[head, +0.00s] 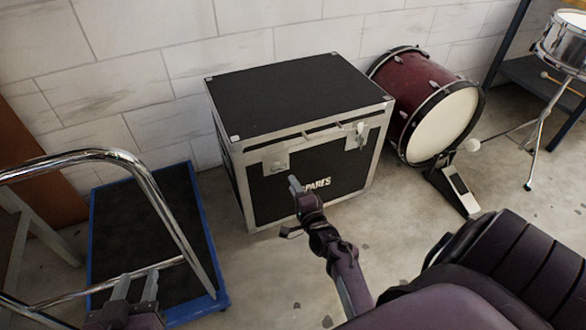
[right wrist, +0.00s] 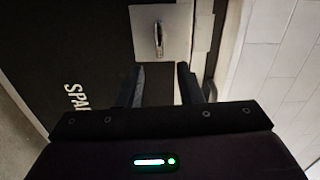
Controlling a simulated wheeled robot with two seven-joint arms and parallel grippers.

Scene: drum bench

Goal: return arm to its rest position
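My right gripper (head: 296,188) is in front of the black flight case (head: 285,90), close to its left front latch (head: 276,163). In the right wrist view, the two fingers of my right gripper (right wrist: 165,85) are apart with nothing between them. The case lid is down. The right front latch (head: 357,137) is in clear view. My left gripper (head: 135,287) is low at the left, by the chrome rail, with its fingers apart and empty.
A blue-edged trolley (head: 140,225) with a chrome handle (head: 165,205) stands at the left, close to my left gripper. A red bass drum (head: 405,90) with a pedal (head: 460,187) stands right of the case. A snare drum (head: 562,42) is at the far right. Bare floor lies before the case.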

